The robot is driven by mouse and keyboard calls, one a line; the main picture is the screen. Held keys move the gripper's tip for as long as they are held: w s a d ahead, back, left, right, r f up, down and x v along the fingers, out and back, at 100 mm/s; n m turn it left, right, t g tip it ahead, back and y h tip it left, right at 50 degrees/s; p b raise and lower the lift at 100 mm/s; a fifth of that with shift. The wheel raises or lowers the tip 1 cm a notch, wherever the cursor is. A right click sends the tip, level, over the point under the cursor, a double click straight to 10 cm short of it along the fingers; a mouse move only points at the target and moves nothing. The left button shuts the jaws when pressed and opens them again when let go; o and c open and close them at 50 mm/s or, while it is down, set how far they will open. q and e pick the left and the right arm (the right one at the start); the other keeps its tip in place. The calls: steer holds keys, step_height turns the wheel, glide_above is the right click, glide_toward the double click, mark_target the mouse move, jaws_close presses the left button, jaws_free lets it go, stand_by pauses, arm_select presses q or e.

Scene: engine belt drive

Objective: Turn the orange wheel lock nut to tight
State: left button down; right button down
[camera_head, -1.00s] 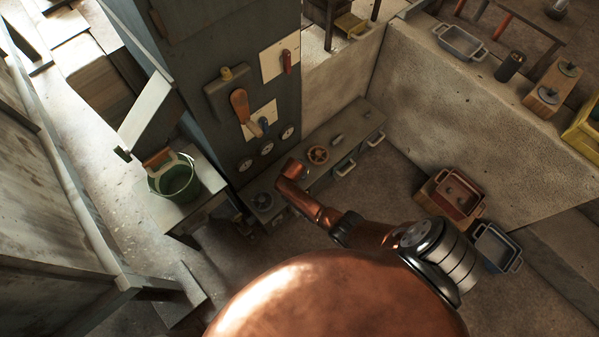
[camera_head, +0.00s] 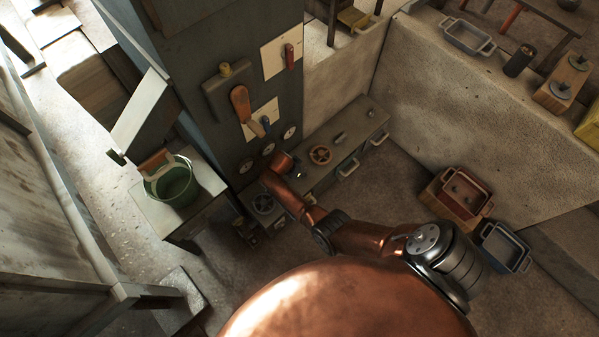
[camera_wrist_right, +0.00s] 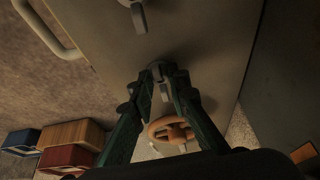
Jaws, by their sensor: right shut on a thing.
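The orange wheel (camera_head: 320,155) sits on top of the low grey cabinet in the head view. In the right wrist view the orange wheel (camera_wrist_right: 170,130) shows behind and between the fingers, partly covered by them. My right gripper (camera_wrist_right: 158,70) is shut, its two green fingers meeting at a small grey piece, seemingly the lock nut, against the flat cabinet surface. The piece is mostly hidden by the fingertips, so its turn position cannot be told. My left gripper is not in view.
The tall dark panel (camera_head: 222,110) with levers and gauges rises beside the cabinet. A green bucket (camera_head: 172,186) stands on a small table. Red (camera_head: 465,195) and blue (camera_head: 506,248) trays lie at the right.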

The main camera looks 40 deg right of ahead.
steer(key=shift+d, duration=0.1)
stand_by(0.3)
steer(key=c, duration=1.8)
jaws_free()
steer(key=shift+c, duration=0.2)
steer(key=shift+a+r, duration=0.2)
steer(key=shift+r, duration=0.05)
steer(key=v, duration=1.1)
steer(key=shift+r, duration=0.25)
